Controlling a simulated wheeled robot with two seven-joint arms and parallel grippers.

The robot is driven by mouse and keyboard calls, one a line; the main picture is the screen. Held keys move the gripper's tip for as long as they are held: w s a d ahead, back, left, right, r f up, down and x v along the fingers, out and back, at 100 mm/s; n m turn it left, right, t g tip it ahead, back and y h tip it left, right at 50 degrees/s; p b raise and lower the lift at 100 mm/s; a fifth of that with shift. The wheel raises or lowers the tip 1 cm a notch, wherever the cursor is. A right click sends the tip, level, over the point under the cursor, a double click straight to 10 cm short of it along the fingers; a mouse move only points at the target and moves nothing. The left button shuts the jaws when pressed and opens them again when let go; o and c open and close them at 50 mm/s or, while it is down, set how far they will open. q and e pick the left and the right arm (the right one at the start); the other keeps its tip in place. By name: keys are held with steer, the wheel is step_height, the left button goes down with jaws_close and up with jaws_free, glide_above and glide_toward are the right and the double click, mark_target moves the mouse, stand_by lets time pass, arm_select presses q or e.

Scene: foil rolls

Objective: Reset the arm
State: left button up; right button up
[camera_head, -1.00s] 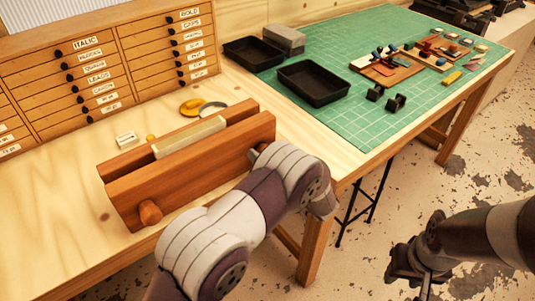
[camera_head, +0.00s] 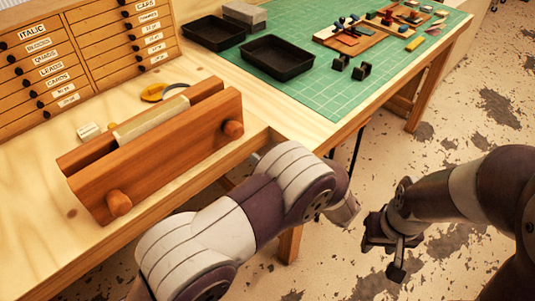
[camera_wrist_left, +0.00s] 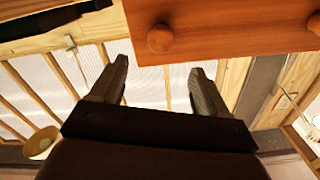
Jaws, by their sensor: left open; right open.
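My left arm reaches in from the bottom of the head view, in front of the bench's front edge. Its gripper is mostly hidden behind the arm there. In the left wrist view my left gripper (camera_wrist_left: 158,75) is open, with nothing between its fingers. A wooden press (camera_head: 160,150) with two round knobs stands on the bench. Its front board also shows above the fingers in the left wrist view (camera_wrist_left: 230,28), apart from them. My right gripper (camera_head: 397,252) hangs over the floor at the right, open and empty.
The wooden bench (camera_head: 50,205) carries a drawer cabinet (camera_head: 85,55) and a yellow tape roll (camera_head: 153,92). Two black trays (camera_head: 277,58) and several small tools lie on or by the green mat (camera_head: 335,95). The floor (camera_head: 455,110) at the right is open.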

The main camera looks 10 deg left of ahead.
arm_select(q)
steer(key=d+f+m+g+h, duration=0.2)
steer(key=d+f+m+h, duration=0.65)
steer(key=h, duration=0.65)
steer(key=s+a+r+g, duration=0.3)
steer(key=s+a, duration=0.6)
steer(key=a, duration=0.1)
steer(key=s+a+r+n+g, duration=0.1)
steer(key=s+a+r+g, duration=0.2)
steer(key=s+a, duration=0.6)
steer(key=shift+s+a+r+g+y, duration=0.3)
steer(key=shift+s+a+g, duration=0.1)
steer(key=shift+a+g, duration=0.4)
